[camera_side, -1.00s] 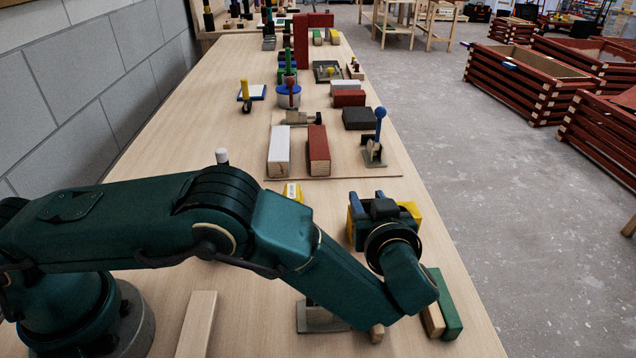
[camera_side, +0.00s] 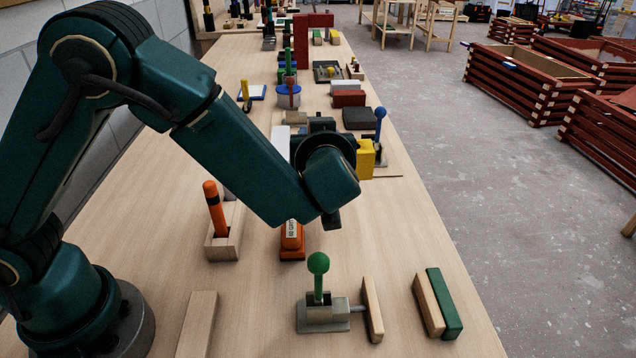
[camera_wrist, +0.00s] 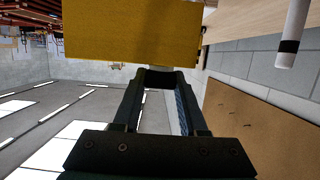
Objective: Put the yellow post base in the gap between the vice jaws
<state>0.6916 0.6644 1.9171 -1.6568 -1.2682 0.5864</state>
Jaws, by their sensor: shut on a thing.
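The yellow post base (camera_side: 366,160) is a block held at the end of my gripper in the side view. It fills the upper part of the wrist view as a yellow block (camera_wrist: 132,35), in front of the closed finger linkage. My gripper (camera_wrist: 160,75) is shut on it; the fingertips are largely hidden behind the block and arm. What looks like the vice stands nearer the side camera: a wooden jaw pad (camera_side: 373,310) on a green-knobbed clamp (camera_side: 322,315), facing a green batten with wooden face (camera_side: 437,302). The gap between them is empty, well apart from the block.
An orange labelled block (camera_side: 291,240) and an orange marker in a wooden holder (camera_side: 222,235) stand left of the clamp. A pale batten (camera_side: 197,325) lies at the front. Behind my gripper are a blue-knobbed clamp (camera_side: 380,130) and a dark block (camera_side: 359,118).

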